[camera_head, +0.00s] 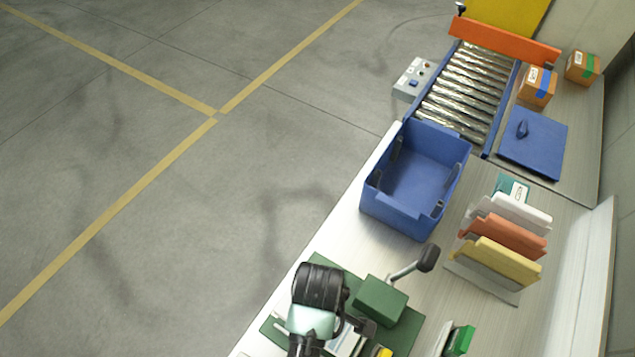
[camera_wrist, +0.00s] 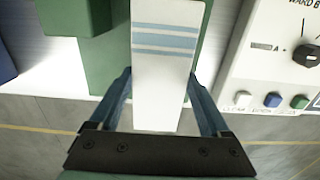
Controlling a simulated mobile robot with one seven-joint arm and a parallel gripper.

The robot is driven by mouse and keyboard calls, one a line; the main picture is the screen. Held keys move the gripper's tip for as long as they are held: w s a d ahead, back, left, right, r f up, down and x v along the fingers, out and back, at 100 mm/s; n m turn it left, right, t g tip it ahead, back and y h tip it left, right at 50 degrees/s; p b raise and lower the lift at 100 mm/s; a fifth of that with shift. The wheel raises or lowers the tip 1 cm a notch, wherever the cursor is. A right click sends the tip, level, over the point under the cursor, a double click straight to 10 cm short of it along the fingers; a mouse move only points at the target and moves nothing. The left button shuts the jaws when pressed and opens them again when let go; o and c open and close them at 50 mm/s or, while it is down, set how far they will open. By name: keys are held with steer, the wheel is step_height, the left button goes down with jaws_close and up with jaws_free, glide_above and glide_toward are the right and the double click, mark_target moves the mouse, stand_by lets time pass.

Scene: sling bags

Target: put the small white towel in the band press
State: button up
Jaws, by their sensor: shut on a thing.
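The small white towel (camera_wrist: 165,85) is a flat strip with light blue stripes, seen in the wrist view. My gripper (camera_wrist: 160,80) is shut on it, one finger along each side. In the head view a white piece (camera_head: 347,341) shows beside my gripper (camera_head: 358,328), partly hidden by my arm. The band press (camera_head: 381,299) appears to be the green block with a dark-knobbed lever on a green base. A green block (camera_wrist: 100,72) is left of and behind the towel in the wrist view. I cannot tell whether the towel touches it.
A white control panel (camera_wrist: 275,70) with a knob and buttons is close on the right in the wrist view. In the head view, an empty blue bin (camera_head: 418,180) stands behind the press. A rack (camera_head: 480,282) of coloured folded pieces is to the right.

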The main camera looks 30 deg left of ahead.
steer(key=shift+s+d+f, duration=0.2)
steer(key=shift+f, duration=0.6)
steer(key=shift+w+f, duration=0.1)
steer(key=shift+f, duration=2)
steer(key=shift+a, duration=0.1)
steer(key=o, duration=1.4)
steer(key=shift+f, duration=0.15)
steer(key=shift+o, duration=0.2)
step_height(320, 180, up, 12)
steer(key=shift+r, duration=0.2)
